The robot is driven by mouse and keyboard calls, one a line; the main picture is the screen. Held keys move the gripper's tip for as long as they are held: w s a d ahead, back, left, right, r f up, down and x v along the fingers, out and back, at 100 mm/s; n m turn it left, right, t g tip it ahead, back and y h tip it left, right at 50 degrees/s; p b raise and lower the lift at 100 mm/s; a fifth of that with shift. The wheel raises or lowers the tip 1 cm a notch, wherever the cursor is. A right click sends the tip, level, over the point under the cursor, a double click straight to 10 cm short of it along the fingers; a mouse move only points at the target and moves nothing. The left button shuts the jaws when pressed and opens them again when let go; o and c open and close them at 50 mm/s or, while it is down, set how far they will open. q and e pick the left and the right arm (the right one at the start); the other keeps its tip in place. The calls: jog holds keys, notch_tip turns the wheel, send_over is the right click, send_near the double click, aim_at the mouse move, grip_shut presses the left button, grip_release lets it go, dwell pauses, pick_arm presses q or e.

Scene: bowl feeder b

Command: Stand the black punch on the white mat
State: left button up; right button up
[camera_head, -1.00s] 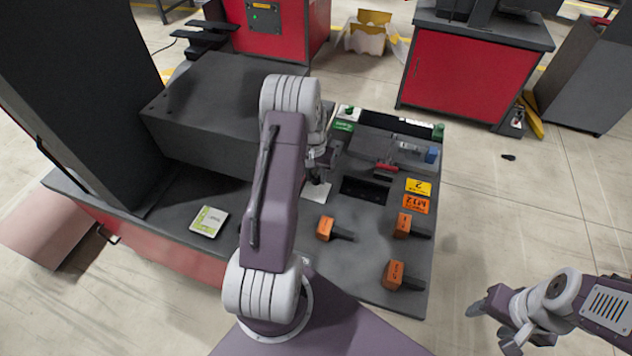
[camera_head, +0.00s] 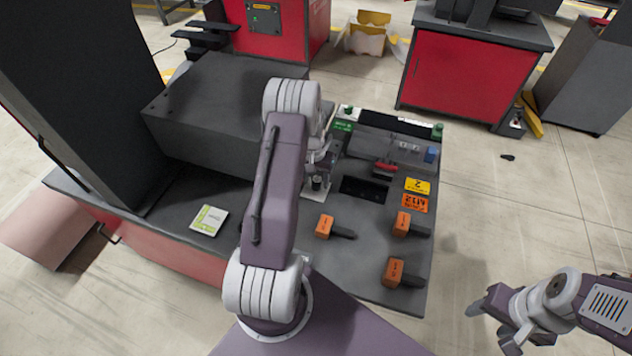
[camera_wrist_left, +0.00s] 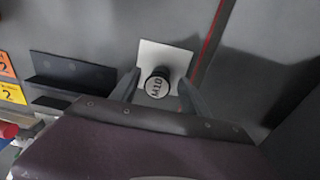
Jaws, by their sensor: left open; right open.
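The black punch (camera_wrist_left: 158,85), its round end marked M10, stands upright on the white mat (camera_wrist_left: 175,53) in the left wrist view. In the head view the punch (camera_head: 317,183) shows as a small dark shape over the mat (camera_head: 320,196), just below my left gripper (camera_head: 318,168), which partly hides both. My left gripper (camera_wrist_left: 160,92) is open, with one finger on each side of the punch in the wrist view and gaps between. My right gripper (camera_head: 490,322) is open and empty, off to the right of the bench.
Several orange-headed tools with dark shanks, including one (camera_head: 325,227) near the mat, lie on the bench (camera_head: 350,265). A dark slot (camera_head: 364,189) and yellow (camera_head: 418,187) and orange labels are to the right. A red-handled part (camera_head: 386,167) sits behind the slot. A booklet (camera_head: 209,221) lies left.

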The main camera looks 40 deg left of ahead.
aim_at(315, 179)
pick_arm(q)
notch_tip(315, 179, up, 11)
jog(key=s+d+r+m, duration=0.2)
jog(key=s+d+m, duration=0.1)
jog(key=s+d, duration=1.3)
jog(key=d, duration=0.4)
jog(key=shift+t, duration=0.4)
